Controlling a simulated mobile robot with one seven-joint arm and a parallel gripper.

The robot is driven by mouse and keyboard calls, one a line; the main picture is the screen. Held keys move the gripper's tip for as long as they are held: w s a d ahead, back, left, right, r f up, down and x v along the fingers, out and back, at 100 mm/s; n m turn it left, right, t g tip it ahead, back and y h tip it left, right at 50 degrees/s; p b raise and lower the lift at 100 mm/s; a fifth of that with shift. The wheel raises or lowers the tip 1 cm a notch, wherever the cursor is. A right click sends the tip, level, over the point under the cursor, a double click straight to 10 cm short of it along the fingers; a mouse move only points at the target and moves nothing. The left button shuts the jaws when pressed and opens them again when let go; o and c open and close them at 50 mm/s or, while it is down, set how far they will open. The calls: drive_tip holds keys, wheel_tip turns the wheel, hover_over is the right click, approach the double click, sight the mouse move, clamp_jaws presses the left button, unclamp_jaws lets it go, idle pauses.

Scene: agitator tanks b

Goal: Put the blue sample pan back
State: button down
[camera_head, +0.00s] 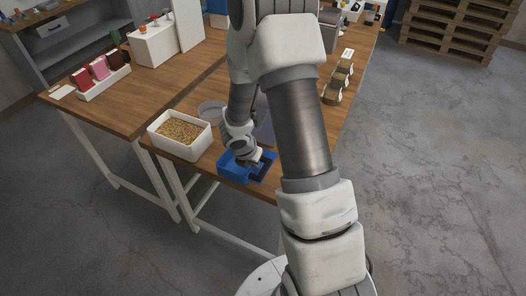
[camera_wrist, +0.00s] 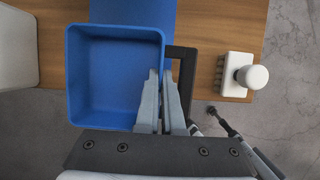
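The blue sample pan (camera_wrist: 98,88) is a square, open, empty pan, seen from above in the wrist view. In the head view the pan (camera_head: 231,172) is at the near end of the wooden table, partly behind my gripper. My gripper (camera_wrist: 162,76) has one finger inside the pan and one outside, closed on its right wall. I cannot tell whether the pan touches the tabletop. A dark rectangular frame (camera_wrist: 190,62) shows just right of the pan, partly hidden by the pan and fingers. It also shows in the head view (camera_head: 264,168).
A white bin of grain (camera_head: 180,134) stands left of the pan, with a round pale dish (camera_head: 210,111) behind it. A flat blue surface (camera_wrist: 135,11) lies beyond the pan. A white block with a round knob (camera_wrist: 236,74) stands near the table's right edge. Several brown containers (camera_head: 337,82) stand farther back.

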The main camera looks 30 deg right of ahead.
drive_tip(key=w+d+p, duration=0.1)
drive_tip(key=w+d, duration=0.1)
drive_tip(key=w+d+p, duration=0.1)
drive_tip(key=w+d, duration=0.1)
drive_tip(key=d, duration=0.1)
drive_tip(key=shift+d+r, duration=0.1)
drive_tip(key=shift+w+d+f, duration=0.1)
drive_tip(key=shift+f, duration=0.1)
drive_tip(key=shift+f+b, duration=0.35)
drive_tip(key=shift+f, duration=1.3)
drive_tip(key=shift+f, duration=0.2)
drive_tip(key=c, duration=1)
unclamp_jaws()
drive_tip(key=shift+c, duration=0.2)
drive_tip(key=shift+r, duration=0.15)
